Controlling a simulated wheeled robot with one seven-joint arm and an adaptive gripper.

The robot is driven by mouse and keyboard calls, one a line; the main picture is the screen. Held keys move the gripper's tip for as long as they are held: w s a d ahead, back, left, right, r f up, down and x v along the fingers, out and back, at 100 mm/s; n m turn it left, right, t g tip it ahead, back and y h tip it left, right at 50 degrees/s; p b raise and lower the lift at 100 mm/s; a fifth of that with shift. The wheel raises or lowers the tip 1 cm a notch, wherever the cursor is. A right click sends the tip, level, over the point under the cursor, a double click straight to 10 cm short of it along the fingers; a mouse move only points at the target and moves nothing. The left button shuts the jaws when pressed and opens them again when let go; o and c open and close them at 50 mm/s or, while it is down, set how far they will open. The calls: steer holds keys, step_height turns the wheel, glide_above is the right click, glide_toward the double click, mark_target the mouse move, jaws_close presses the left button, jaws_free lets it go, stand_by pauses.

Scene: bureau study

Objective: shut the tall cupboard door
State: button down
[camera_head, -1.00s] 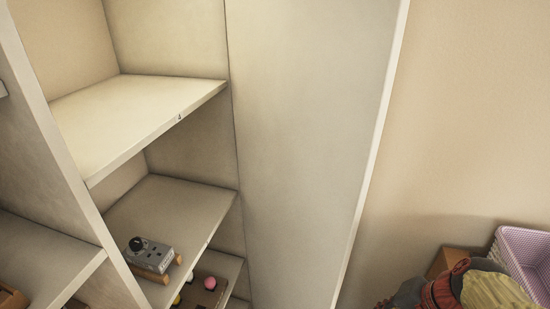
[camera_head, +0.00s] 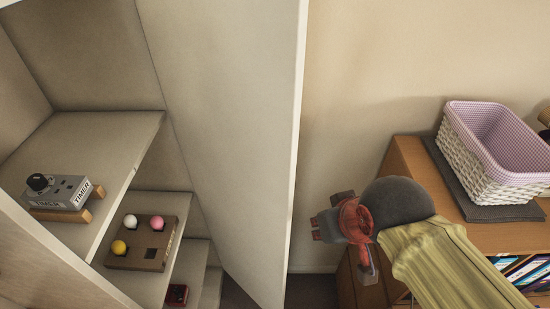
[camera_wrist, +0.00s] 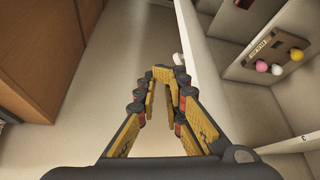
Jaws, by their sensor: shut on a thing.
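The tall cupboard (camera_head: 150,124) stands open at the left of the head view, its shelves showing. Its pale door (camera_head: 235,110) stands out at an angle, its edge toward me. My gripper (camera_head: 325,227) is right of that edge, on the door's outer side. In the wrist view, the gripper's yellow fingers (camera_wrist: 170,75) are drawn close together beside a long pale edge (camera_wrist: 202,80). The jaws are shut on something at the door.
A grey timer (camera_head: 62,191) and a board with coloured balls (camera_head: 140,247) sit on the cupboard shelves. At the right, a wooden bookcase (camera_head: 408,160) carries a white basket (camera_head: 465,165) with a lilac lining. Bare wall lies between door and bookcase.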

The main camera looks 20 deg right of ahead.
steer(key=w+d+f+m+g+y+p, duration=0.1)
steer(key=w+f+m+g+p, duration=0.15)
steer(key=w+p, duration=0.3)
steer(key=w+d+f+m+g+p, duration=0.1)
steer(key=w+d+m+g+p, duration=0.1)
steer(key=w+m+p, duration=0.35)
steer(key=w+d+f+m+g+y+p, duration=0.1)
steer(key=w+m+g+p, duration=0.2)
steer(key=w, duration=0.5)
steer(key=s+a+f, duration=0.4)
steer(key=a+f, duration=0.1)
steer(key=f, duration=0.4)
steer(key=shift+s+a+f+p, duration=0.15)
steer(key=shift+s+f+p, duration=0.15)
steer(key=shift+f+p, duration=0.15)
